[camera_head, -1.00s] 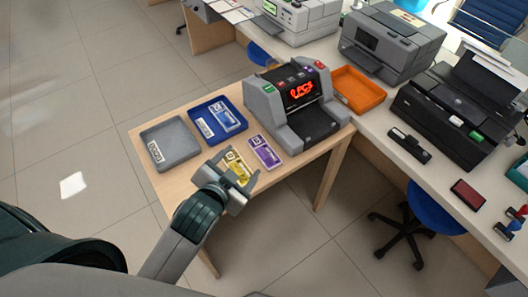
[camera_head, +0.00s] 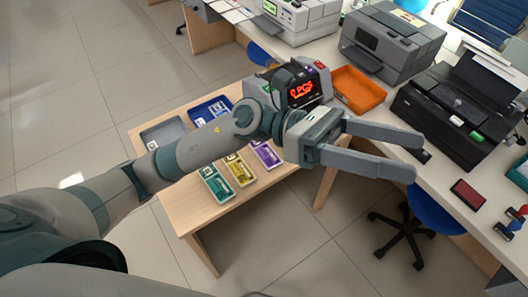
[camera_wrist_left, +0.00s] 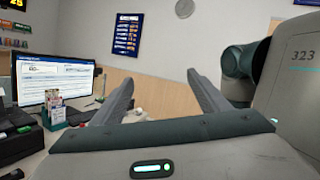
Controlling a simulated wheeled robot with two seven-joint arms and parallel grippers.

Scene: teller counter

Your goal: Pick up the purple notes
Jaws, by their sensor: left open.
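The purple notes (camera_head: 266,154) lie flat on the wooden table in the head view, partly hidden behind my left arm. My left gripper (camera_head: 420,156) is open and empty, raised above and to the right of the notes, in front of the counter. In the left wrist view its two fingers (camera_wrist_left: 160,100) are apart with nothing between them. The purple notes do not show in the left wrist view. My right gripper is not in view.
Yellow notes (camera_head: 240,170) and green notes (camera_head: 216,184) lie left of the purple ones. A grey tray (camera_head: 163,132), a blue tray (camera_head: 208,107) and the counting machine (camera_head: 322,78) stand behind. An orange tray (camera_head: 360,90) and a black printer (camera_head: 450,115) stand on the counter.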

